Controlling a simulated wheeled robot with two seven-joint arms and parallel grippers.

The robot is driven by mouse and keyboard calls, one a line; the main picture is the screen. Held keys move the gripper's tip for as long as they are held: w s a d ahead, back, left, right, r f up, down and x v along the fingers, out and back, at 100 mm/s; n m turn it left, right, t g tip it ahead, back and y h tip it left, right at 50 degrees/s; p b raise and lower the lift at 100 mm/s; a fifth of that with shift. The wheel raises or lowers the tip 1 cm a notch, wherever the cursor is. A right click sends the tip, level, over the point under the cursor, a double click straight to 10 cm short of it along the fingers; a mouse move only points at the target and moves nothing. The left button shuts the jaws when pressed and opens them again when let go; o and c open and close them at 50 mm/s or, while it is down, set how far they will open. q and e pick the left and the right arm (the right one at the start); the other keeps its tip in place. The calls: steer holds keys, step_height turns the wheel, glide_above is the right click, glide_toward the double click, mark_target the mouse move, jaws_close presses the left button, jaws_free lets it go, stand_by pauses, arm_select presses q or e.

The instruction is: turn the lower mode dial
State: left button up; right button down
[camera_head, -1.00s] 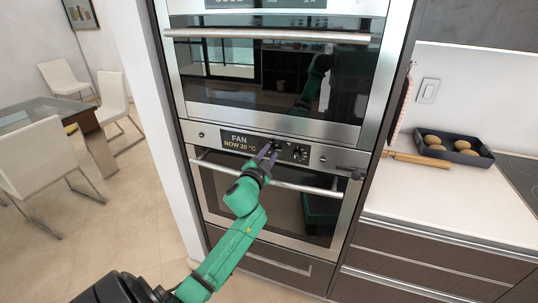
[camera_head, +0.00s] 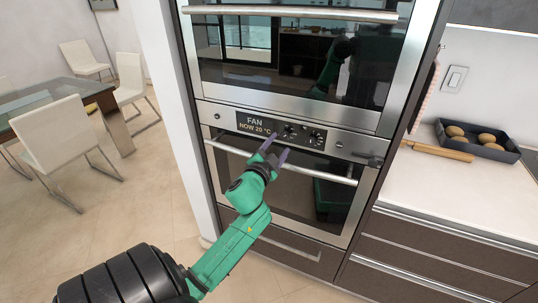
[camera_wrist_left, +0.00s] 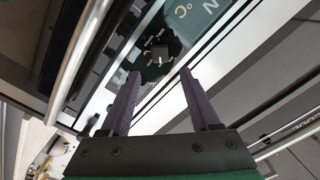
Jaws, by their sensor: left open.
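The lower oven's control panel (camera_head: 230,122) carries a display (camera_head: 262,125) reading "FAN NOW 20 °C", with small black controls to its right, among them a dial (camera_head: 318,138). My left gripper (camera_head: 277,148) is open and empty, its purple fingertips just below the display and controls. In the left wrist view, a black dial (camera_wrist_left: 160,52) on a dark patch lies ahead, between the lines of the two open fingers (camera_wrist_left: 159,72). The fingertips appear short of the dial. I cannot tell which control is the mode dial. My right gripper is not in view.
The lower oven's bar handle (camera_head: 325,178) runs just below the panel, close to my left gripper. The upper oven (camera_head: 290,102) is above. A dark grey piece (camera_head: 368,160) sticks out at the panel's right. A counter (camera_head: 440,195) with a tray of round items (camera_head: 508,152) stands right.

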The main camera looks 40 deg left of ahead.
arm_select(q)
steer(key=b+v, duration=0.1)
steer(key=v, duration=0.8)
step_height(320, 180, down, 18)
steer(key=n+g+h, duration=0.1)
steer(key=g, duration=0.3)
steer(key=s+d+f+g+h, duration=0.2)
steer(key=s+d+f, duration=0.1)
steer(key=f, duration=0.8)
steer(key=s+d+f+g+h, duration=0.1)
steer(key=s+d+f+g, duration=0.15)
steer(key=f, duration=0.85)
steer(key=s+d+f+n+g+h, duration=0.1)
steer(key=s+d+f+g, duration=0.2)
steer(key=s+f, duration=0.6)
steer(key=s+d+f+g, duration=0.4)
steer(key=s+f, duration=0.6)
steer(key=s, duration=0.8)
steer(key=shift+f+n+h, duration=0.15)
steer(key=shift+n+h, duration=0.25)
